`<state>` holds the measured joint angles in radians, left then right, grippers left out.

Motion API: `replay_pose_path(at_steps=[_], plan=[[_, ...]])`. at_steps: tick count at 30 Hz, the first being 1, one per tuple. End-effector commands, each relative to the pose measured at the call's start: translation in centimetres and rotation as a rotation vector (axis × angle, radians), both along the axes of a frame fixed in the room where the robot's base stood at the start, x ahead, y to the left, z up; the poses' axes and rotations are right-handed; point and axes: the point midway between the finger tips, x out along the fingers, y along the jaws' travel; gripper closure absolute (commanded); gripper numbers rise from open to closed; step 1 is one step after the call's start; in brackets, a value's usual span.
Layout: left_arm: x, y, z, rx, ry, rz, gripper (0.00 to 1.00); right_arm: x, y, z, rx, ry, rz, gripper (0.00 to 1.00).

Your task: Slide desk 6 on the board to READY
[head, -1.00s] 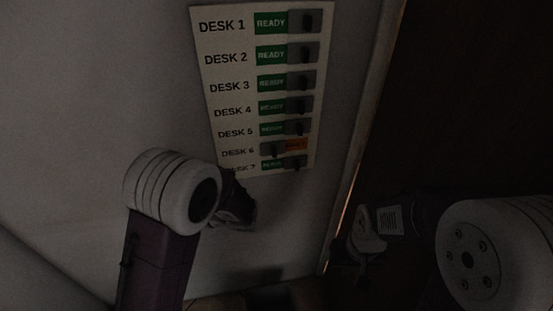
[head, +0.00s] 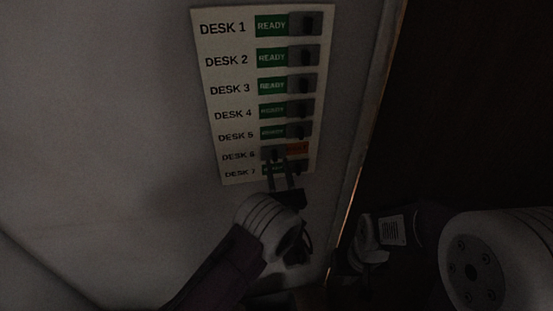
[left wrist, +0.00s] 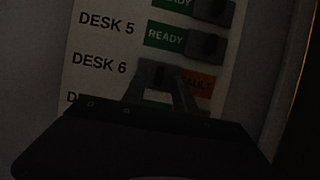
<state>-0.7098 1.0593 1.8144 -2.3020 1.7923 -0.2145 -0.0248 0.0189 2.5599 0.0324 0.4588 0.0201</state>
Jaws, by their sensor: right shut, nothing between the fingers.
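The board (head: 212,100) hangs on a pale wall, with rows DESK 1 to DESK 7. In the DESK 6 row the dark slider (head: 272,153) sits at the left and an orange patch (head: 298,148) shows at the right. In the left wrist view that patch reads FAULT (left wrist: 202,83). My left gripper (head: 279,161) is open, its two fingers reaching up across row 7 to the DESK 6 slider; it also shows in the left wrist view (left wrist: 166,82). Whether the fingers touch the slider I cannot tell. My right gripper (head: 350,262) is shut and empty, low at the right.
The other rows show green READY labels with sliders at the right; DESK 7 (head: 240,173) is partly hidden by my left fingers. The wall's edge (head: 362,150) runs down right of the board. Beyond it is dark. The scene is dim.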

Motion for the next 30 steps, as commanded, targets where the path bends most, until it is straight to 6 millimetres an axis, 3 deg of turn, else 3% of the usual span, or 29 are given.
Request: replay_pose_path(at_steps=[4, 13, 17, 30], plan=[[1.6, 0.4, 0.7, 0.000, 0.001, 0.002, 0.65, 0.0, 0.0, 0.7, 0.000, 0.000, 0.000, 1.00], [2.0, 0.4, 0.7, 0.001, 0.002, 0.000, 0.65, 0.0, 0.0, 0.6, 0.000, 0.000, 0.000, 1.00], [2.0, 0.4, 0.7, 0.001, 0.002, 0.000, 1.00, 0.0, 0.0, 0.6, 0.000, 0.000, 0.000, 1.00], [2.0, 0.4, 0.7, 0.000, 0.002, 0.001, 1.00, 0.0, 0.0, 0.6, 0.000, 0.000, 0.000, 1.00]])
